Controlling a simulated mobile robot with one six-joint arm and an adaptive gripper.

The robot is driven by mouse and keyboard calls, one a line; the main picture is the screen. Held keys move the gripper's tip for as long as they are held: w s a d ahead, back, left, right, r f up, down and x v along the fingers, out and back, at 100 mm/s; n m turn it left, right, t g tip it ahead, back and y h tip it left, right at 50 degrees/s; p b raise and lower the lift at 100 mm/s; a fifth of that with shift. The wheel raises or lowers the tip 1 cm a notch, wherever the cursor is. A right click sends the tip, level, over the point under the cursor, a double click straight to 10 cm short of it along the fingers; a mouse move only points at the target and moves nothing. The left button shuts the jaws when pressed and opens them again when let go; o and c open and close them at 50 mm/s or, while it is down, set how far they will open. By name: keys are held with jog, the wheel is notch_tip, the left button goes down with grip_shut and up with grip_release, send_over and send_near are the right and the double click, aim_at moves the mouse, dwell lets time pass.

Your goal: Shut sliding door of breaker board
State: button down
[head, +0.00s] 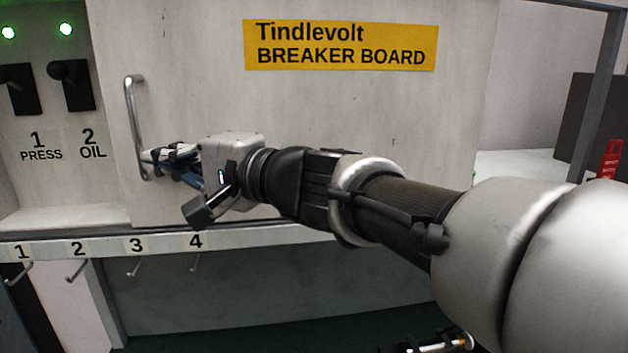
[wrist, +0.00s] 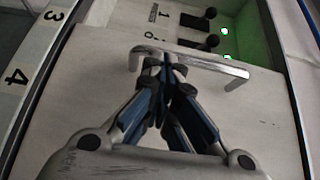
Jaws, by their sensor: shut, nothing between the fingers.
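The sliding door (head: 330,110) of the breaker board is a pale scuffed panel with a yellow Tindlevolt label (head: 341,45). It covers the right part of the board and leaves the left part open. Its metal bar handle (head: 131,115) stands upright near the door's left edge; it also shows in the wrist view (wrist: 222,68). My gripper (head: 150,160) is shut and empty, with its fingertips at the lower end of the handle, on its right side. In the wrist view the fingertips (wrist: 163,62) overlap the bar; I cannot tell whether they touch it.
In the opening are black switches, 1 PRESS (head: 20,90) and 2 OIL (head: 72,85), with green lamps lit above them. A ledge (head: 60,250) numbered 1 to 4 runs below, with hooks under it. A red tag (head: 608,160) is at far right.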

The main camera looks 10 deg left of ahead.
jog(key=s+a+b, duration=0.1)
jog(key=s+a, duration=0.2)
jog(key=a, duration=1)
jog(key=s+a, duration=0.4)
jog(key=a, duration=1)
jog(key=shift+s+a+b, duration=0.15)
jog(key=shift+s+b, duration=0.1)
jog(key=shift+b, duration=0.15)
